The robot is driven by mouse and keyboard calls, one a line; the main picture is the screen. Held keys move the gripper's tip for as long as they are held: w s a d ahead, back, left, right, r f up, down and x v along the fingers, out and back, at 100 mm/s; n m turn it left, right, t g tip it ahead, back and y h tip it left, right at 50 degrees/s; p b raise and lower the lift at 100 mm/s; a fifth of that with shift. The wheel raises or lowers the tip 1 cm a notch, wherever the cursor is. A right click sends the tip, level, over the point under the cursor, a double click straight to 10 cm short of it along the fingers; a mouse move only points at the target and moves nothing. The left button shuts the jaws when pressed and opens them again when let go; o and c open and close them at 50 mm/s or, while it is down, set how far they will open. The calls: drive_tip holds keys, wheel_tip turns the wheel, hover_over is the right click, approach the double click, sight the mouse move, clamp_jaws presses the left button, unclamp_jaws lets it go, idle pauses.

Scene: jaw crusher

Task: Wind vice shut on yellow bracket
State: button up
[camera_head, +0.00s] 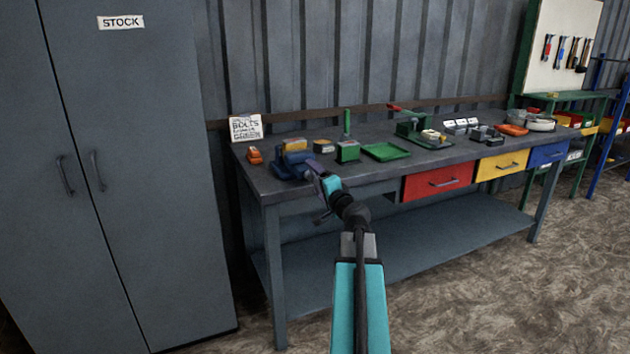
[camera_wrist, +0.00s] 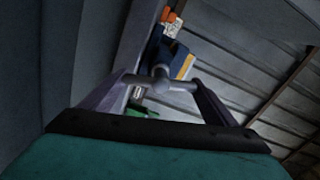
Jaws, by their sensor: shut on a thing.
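The blue vice (camera_head: 287,166) stands at the left front of the bench. The yellow bracket (camera_head: 295,144) sits at the top of the vice; whether the jaws touch both its sides is too small to tell. In the wrist view the vice (camera_wrist: 170,58) and the yellow bracket (camera_wrist: 187,66) lie just beyond my fingers. My gripper (camera_head: 318,181) is at the front of the vice. In the wrist view my gripper (camera_wrist: 161,82) is shut on the grey vice handle (camera_wrist: 160,82), a crossbar with a round hub spanning between the two fingers.
An orange item (camera_head: 254,155) and a bolts sign (camera_head: 246,127) are left of the vice. A green block (camera_head: 347,151) and green tray (camera_head: 386,152) are to its right. The grey stock cupboard (camera_head: 130,190) stands left of the bench (camera_head: 300,184). The floor in front is clear.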

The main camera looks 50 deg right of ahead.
drive_tip(key=m+p, duration=0.1)
drive_tip(key=m, duration=0.4)
drive_tip(key=shift+w+a, duration=0.1)
drive_tip(key=shift+w, duration=0.05)
idle(0.4)
drive_tip(key=o, duration=1)
drive_tip(key=shift+o, duration=0.2)
drive_tip(key=shift+f, duration=0.1)
